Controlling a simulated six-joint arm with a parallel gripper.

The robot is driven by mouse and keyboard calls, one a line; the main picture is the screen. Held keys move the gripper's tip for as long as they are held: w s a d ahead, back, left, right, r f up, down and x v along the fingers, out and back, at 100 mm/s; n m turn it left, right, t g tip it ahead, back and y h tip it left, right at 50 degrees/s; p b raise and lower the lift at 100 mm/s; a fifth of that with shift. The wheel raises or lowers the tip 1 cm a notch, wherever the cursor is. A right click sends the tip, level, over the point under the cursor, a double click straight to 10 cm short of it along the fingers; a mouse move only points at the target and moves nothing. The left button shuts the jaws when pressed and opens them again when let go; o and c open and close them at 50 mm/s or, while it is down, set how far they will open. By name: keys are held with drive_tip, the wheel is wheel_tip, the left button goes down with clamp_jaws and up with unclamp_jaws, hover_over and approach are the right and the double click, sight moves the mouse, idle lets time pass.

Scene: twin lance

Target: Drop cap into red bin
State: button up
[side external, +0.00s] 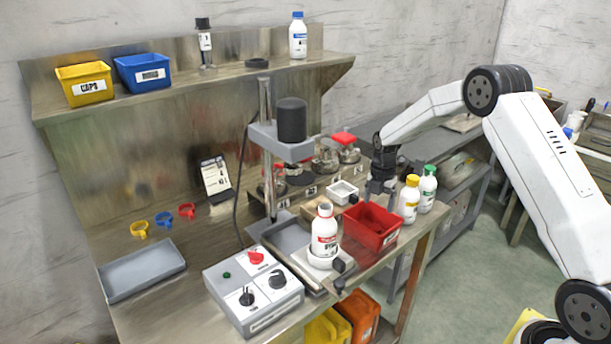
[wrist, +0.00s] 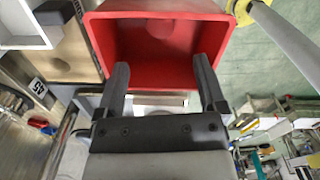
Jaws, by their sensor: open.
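The red bin (side external: 372,227) stands near the bench's right front edge. My gripper (side external: 378,196) is over the back of the bin, pointing down. In the wrist view my gripper (wrist: 160,68) has its two fingers apart, overlapping the bin, with nothing between them.
A yellow-capped bottle (side external: 409,202) and a green-capped bottle (side external: 428,190) stand right of the bin. A small white tray (side external: 343,193) is behind it. A control box (side external: 253,290) and press column (side external: 267,170) stand left. A shelf holds a yellow CAPS bin (side external: 84,84).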

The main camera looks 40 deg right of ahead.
drive_tip(key=shift+r, duration=2.85)
drive_tip(key=shift+a, duration=0.1)
drive_tip(key=s+a+r+m+t, duration=0.1)
drive_tip(key=s+a+m+t, duration=0.1)
drive_tip(key=s+a+m, duration=1.7)
drive_tip(key=s+m, duration=0.1)
drive_tip(key=s, duration=0.1)
drive_tip(key=shift+s+t, duration=0.3)
drive_tip(key=shift+s, duration=0.05)
drive_tip(key=shift+a, duration=0.1)
